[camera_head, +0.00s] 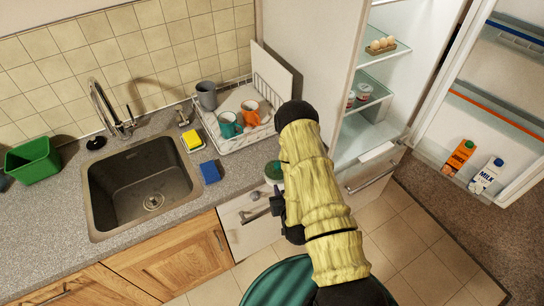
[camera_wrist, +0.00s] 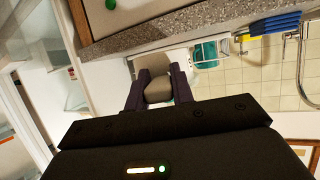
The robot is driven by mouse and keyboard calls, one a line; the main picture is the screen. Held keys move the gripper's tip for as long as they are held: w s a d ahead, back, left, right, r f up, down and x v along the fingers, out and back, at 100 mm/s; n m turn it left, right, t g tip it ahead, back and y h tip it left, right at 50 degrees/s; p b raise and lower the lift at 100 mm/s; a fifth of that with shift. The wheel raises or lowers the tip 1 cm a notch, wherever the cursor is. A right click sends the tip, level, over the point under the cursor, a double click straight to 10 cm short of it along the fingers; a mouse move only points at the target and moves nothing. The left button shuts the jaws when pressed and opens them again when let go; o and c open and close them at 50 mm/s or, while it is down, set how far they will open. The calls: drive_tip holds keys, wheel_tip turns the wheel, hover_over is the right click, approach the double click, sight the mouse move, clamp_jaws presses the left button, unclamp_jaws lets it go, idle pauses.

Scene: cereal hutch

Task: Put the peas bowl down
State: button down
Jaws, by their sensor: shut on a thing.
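The peas bowl (camera_head: 274,172) is a small pale bowl with green on top. In the head view it shows just left of my forearm, at the counter's front edge. My gripper (camera_wrist: 158,88) is shut on it in the wrist view, where a beige-grey curved surface shows between the two dark fingers. In the head view the dark gripper (camera_head: 278,203) is partly hidden by my yellow-sleeved arm. The bowl's underside and the gap below it cannot be made out.
The grey counter (camera_head: 194,208) holds a sink (camera_head: 140,180), a blue sponge (camera_head: 209,172), a yellow sponge (camera_head: 192,140) and a dish rack (camera_head: 233,140) with mugs. The fridge (camera_head: 368,140) stands open at right, with eggs (camera_head: 381,45) and cartons (camera_head: 458,157). Counter right of the blue sponge looks clear.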

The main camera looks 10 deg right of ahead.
sight(272, 162)
drive_tip(key=shift+w, duration=0.1)
drive_tip(key=shift+w+a+b, duration=0.1)
drive_tip(key=shift+w+b, duration=0.2)
drive_tip(key=w+b, duration=0.2)
drive_tip(key=w, duration=0.1)
drive_tip(key=w+r+n+y+b, duration=0.1)
drive_tip(key=w+b, duration=0.1)
drive_tip(key=w, duration=0.1)
drive_tip(key=w+a+r+n+y+b, duration=0.1)
drive_tip(key=w+b, duration=0.2)
drive_tip(key=shift+w, duration=0.4)
drive_tip(key=w+d+r+n+y+b, duration=0.1)
drive_tip(key=w+r+y+b, duration=0.1)
drive_tip(key=w+r+b, duration=0.3)
drive_tip(key=shift+d+r+n+g, duration=0.3)
drive_tip(key=shift+d+r, duration=0.05)
drive_tip(key=shift+r, duration=0.1)
drive_tip(key=shift+w, duration=0.1)
drive_tip(key=shift+f+p, duration=0.3)
drive_tip(key=shift+f, duration=2.65)
drive_tip(key=shift+f+p, duration=0.5)
drive_tip(key=shift+f, duration=1.6)
